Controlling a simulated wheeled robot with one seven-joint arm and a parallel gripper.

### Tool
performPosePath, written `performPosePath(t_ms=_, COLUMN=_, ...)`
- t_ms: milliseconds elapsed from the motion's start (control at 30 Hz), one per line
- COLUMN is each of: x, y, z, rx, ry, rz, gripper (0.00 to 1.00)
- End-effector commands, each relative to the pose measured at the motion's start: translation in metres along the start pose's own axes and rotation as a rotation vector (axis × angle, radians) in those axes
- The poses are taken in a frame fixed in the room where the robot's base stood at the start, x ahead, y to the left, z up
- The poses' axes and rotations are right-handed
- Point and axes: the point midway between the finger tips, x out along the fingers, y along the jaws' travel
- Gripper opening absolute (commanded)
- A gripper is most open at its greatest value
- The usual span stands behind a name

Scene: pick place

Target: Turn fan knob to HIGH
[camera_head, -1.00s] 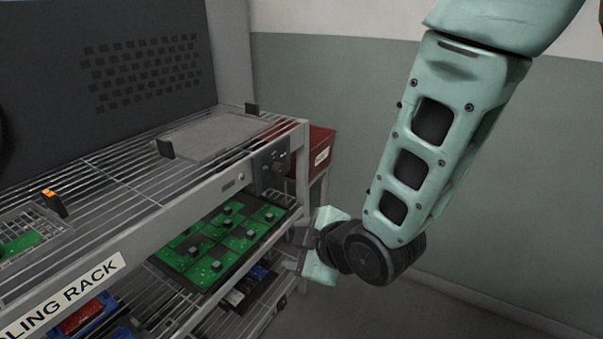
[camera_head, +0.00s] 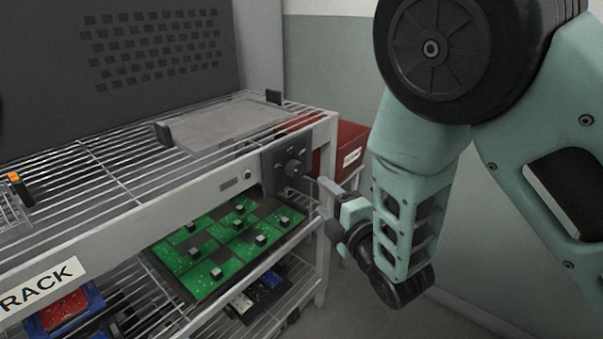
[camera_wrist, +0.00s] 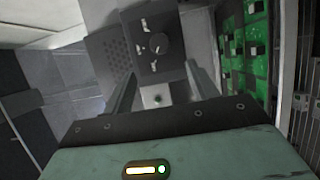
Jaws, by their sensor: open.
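The fan knob (camera_head: 294,168) is a small dark round knob on a dark control panel (camera_head: 272,178) at the right end of the rack's front rail. In the wrist view the knob (camera_wrist: 156,43) is ahead of my fingers, with small white marks on the panel around it. My gripper (camera_head: 322,194) is open and empty, just right of and a little below the knob. In the wrist view the two fingers of my gripper (camera_wrist: 160,84) point toward the panel, apart from the knob. The pointer's setting is too small to read.
The rack's wire shelf (camera_head: 90,190) holds a grey plate (camera_head: 215,132). Green circuit boards (camera_head: 215,250) lie on the shelf below. A red box (camera_head: 345,150) stands behind the rack's right end. Open floor lies to the right.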

Motion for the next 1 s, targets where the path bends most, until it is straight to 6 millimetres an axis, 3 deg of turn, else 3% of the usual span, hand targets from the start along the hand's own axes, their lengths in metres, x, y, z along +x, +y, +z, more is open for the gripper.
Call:
performPosePath(t_ms=300, x=0.068, y=0.000, z=0.000, rx=0.000, ry=0.000, rz=0.001, gripper=0.58)
performPosePath(t_ms=500, x=0.099, y=0.000, z=0.001, rx=0.000, ry=-0.001, rz=0.001, gripper=0.58)
performPosePath(t_ms=700, x=0.114, y=0.000, z=0.000, rx=0.001, ry=-0.001, rz=-0.001, gripper=0.58)
performPosePath(t_ms=1000, x=0.116, y=0.000, z=0.000, rx=0.001, ry=0.000, rz=-0.001, gripper=0.58)
